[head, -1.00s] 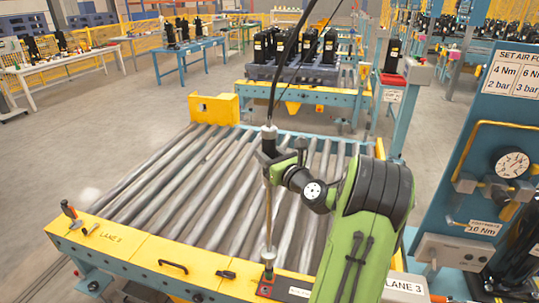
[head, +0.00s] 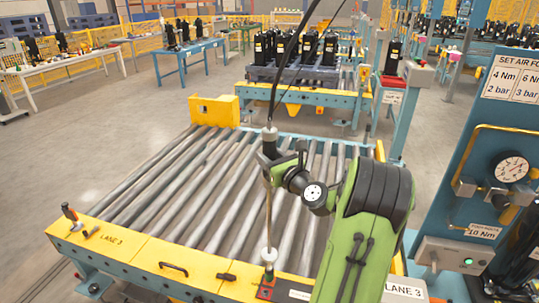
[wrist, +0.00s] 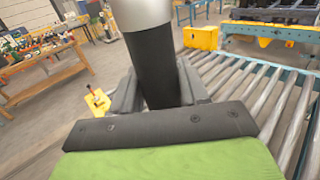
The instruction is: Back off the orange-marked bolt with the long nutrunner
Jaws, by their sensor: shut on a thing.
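The long nutrunner (head: 269,215) stands upright in front of me, a thin metal shaft with a black grip, pale collars and a cable rising from its top. My gripper (head: 270,155) is shut on the black grip. In the wrist view my gripper (wrist: 157,95) clasps the black tube of the nutrunner (wrist: 155,60) below its silver collar. The nutrunner's lower end is at a red-edged pad (head: 264,292) on the yellow front rail; I cannot tell whether it touches. A small green patch shows near that end. I cannot make out an orange-marked bolt.
A roller conveyor (head: 185,190) lies behind the yellow rail (head: 130,252), which carries a hammer (head: 70,213) and a black handle (head: 173,267). A pallet (head: 300,75) with several black compressors stands farther back. A blue gauge panel (head: 485,150) closes off the right. Open floor lies left.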

